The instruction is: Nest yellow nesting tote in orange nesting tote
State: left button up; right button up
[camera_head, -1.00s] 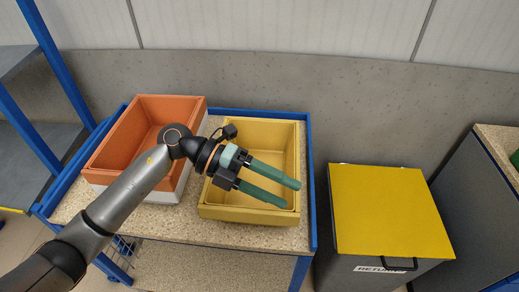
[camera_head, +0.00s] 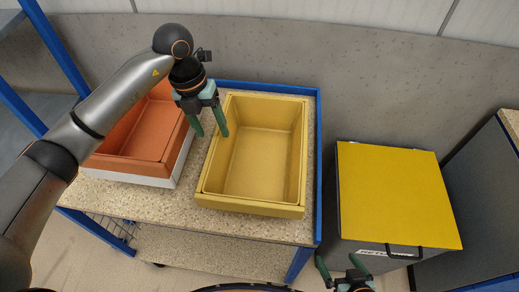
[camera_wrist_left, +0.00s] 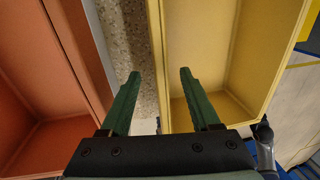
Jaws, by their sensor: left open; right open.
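The yellow tote (camera_head: 248,208) stands upright and empty on the speckled top of a blue-framed cart. The orange tote (camera_head: 128,166) stands to its left, apart from it, with a pale band below its orange rim; my left arm hides part of it. My left gripper (camera_head: 212,134) is open at the yellow tote's left rim. In the left wrist view, the yellow tote's left wall (camera_wrist_left: 156,50) runs between the open fingers (camera_wrist_left: 158,76), one over the gap beside the orange tote (camera_wrist_left: 85,60). I cannot tell whether they touch. My right gripper (camera_head: 338,260) is open and empty at the bottom edge.
The speckled cart top (camera_head: 205,222) has a narrow gap between the totes and a free strip in front. A grey bin with a yellow lid (camera_head: 390,195) stands right of the cart. A grey wall (camera_head: 300,60) is close behind.

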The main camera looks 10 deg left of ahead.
aim_at(215, 135)
pick_arm(q)
jog(key=shift+w+d+f+p, duration=0.1)
jog(key=shift+d+f, duration=0.05)
jog(key=shift+f, duration=0.75)
jog(key=shift+w+d+f+p, duration=0.1)
jog(key=shift+f+p, duration=0.05)
jog(key=shift+f, duration=0.75)
jog(key=shift+w+d+f+p, duration=0.1)
jog(key=shift+d+f, duration=0.05)
jog(key=shift+f, duration=0.75)
jog(key=shift+c, duration=0.4)
grip_shut()
jog(key=shift+r, duration=0.1)
